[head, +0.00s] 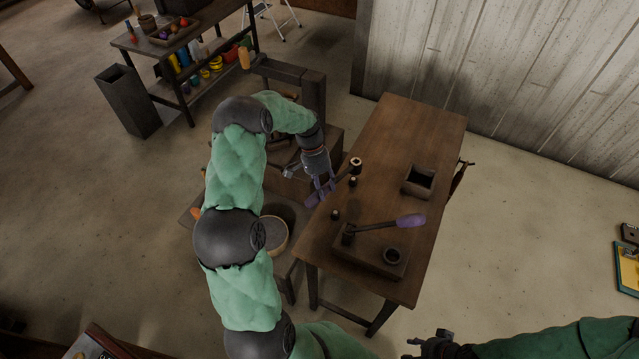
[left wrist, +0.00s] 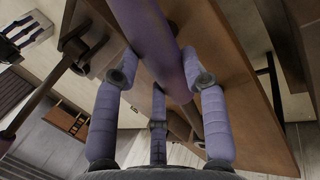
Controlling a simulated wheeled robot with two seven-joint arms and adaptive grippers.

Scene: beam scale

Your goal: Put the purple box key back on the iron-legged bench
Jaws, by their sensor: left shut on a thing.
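My left gripper (head: 322,184) is shut on a purple-handled box key (head: 315,198), at the left edge of a brown wooden table (head: 400,130). In the left wrist view the purple handle (left wrist: 158,45) passes between the fingers. A second purple-handled tool (head: 410,220) lies across a dark block on the table. My right gripper (head: 433,344) is at the bottom edge, away from the table; its jaws are unclear.
The table holds an open box (head: 419,181), a dark block (head: 380,262) with a ring, and small dark knobs (head: 335,214). A dark-framed bench (head: 205,25) with a tray stands at the back left, beside a bin (head: 128,100). The table's far end is clear.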

